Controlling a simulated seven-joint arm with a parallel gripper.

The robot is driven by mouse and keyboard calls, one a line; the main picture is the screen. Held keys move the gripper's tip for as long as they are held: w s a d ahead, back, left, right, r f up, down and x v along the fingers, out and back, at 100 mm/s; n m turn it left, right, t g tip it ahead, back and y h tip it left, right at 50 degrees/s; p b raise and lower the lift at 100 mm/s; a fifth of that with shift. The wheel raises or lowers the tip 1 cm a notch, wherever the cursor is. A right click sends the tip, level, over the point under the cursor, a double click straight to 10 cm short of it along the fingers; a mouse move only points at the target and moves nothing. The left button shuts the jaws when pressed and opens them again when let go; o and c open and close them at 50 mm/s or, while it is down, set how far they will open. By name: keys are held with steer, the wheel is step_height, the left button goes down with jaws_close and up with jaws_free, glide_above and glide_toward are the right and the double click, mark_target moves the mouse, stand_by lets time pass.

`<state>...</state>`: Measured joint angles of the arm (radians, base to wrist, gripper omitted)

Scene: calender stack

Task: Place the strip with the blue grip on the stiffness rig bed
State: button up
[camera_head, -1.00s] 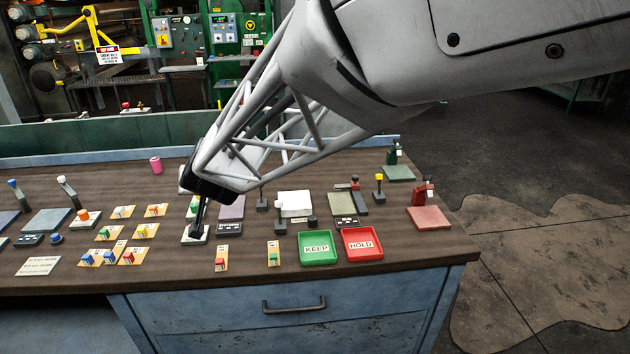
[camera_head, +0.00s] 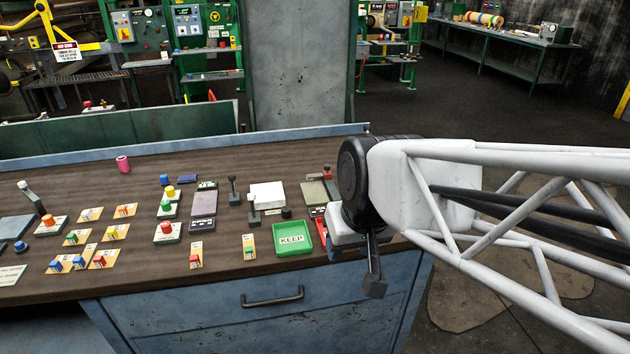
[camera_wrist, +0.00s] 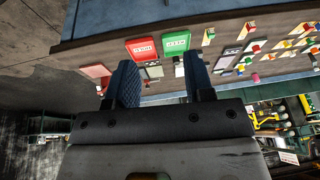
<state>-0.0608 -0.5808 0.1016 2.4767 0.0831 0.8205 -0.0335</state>
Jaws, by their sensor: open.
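Two small blue grips (camera_head: 79,262) stand side by side on tan strips or cards at the table's left front; labels are too small to read. Which one is the task's strip, I cannot tell. The stiffness rig bed cannot be told for sure; a white block (camera_head: 267,195) between dark posts and a grey pad (camera_head: 314,193) are bed-like. My gripper (camera_head: 375,286) hangs at the table's right front edge, far right of the blue grips. In the wrist view my gripper (camera_wrist: 158,62) has its two fingers apart with nothing between them.
A green KEEP tray (camera_head: 292,238) lies at the front, left of my gripper. The red HOLD tray (camera_wrist: 143,49) shows in the wrist view, mostly hidden in the head view. Several tan cards with coloured grips and knobbed stands cover the table's left and middle. A pink cylinder (camera_head: 123,164) stands behind.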

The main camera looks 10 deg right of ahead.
steer(key=s+d+g+h, duration=0.1)
steer(key=s+d, duration=0.2)
steer(key=s, duration=0.2)
steer(key=shift+d+f+m, duration=0.3)
steer(key=shift+f+m, duration=0.1)
steer(key=shift+o, duration=0.3)
